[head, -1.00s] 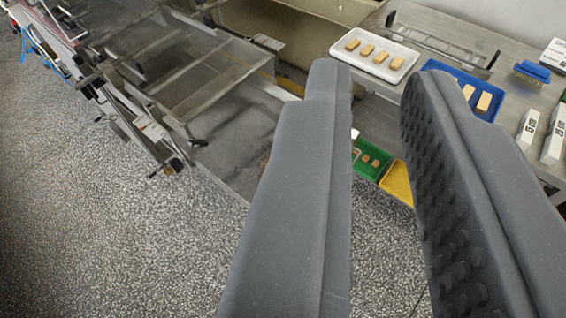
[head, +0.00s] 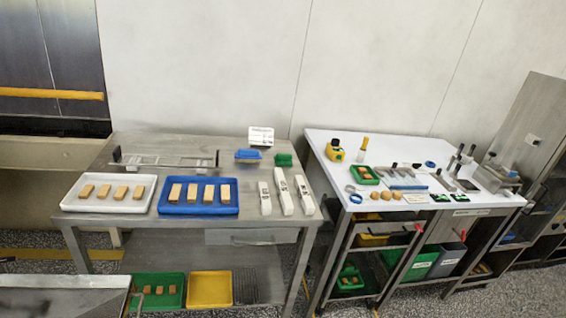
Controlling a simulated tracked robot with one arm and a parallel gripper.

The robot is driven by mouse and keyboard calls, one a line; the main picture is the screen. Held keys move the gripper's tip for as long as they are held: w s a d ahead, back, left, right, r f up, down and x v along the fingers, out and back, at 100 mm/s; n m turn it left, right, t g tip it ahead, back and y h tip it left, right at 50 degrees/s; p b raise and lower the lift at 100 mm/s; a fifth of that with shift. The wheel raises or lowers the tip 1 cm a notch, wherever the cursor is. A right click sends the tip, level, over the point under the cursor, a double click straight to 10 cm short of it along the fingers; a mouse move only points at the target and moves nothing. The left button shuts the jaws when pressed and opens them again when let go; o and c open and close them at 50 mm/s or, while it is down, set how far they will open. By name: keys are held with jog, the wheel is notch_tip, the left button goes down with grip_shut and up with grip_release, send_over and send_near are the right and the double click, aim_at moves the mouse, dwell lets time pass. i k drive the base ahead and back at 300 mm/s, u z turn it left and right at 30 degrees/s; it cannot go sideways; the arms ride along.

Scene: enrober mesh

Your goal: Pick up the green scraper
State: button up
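I cannot pick out a green scraper for certain. A small green object (head: 284,160) lies at the back right of the steel table, right of a blue brush-like object (head: 248,155); it is too small to tell what it is. Two small dark and green items (head: 449,198) lie at the front edge of the white-topped table; their kind is unclear too. My gripper is not in view now.
The steel table (head: 135,222) holds a white tray (head: 70,204), a blue tray (head: 198,210) and several white cartons (head: 285,192). The white-topped table (head: 335,143) stands close on its right, crowded with small tools. A steel edge (head: 60,282) juts in at lower left.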

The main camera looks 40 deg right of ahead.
aim_at(281, 158)
jog(key=z, duration=0.6)
jog(key=i, duration=1.2)
jog(key=z, duration=1.2)
jog(key=i, duration=1.55)
jog(key=u, duration=0.6)
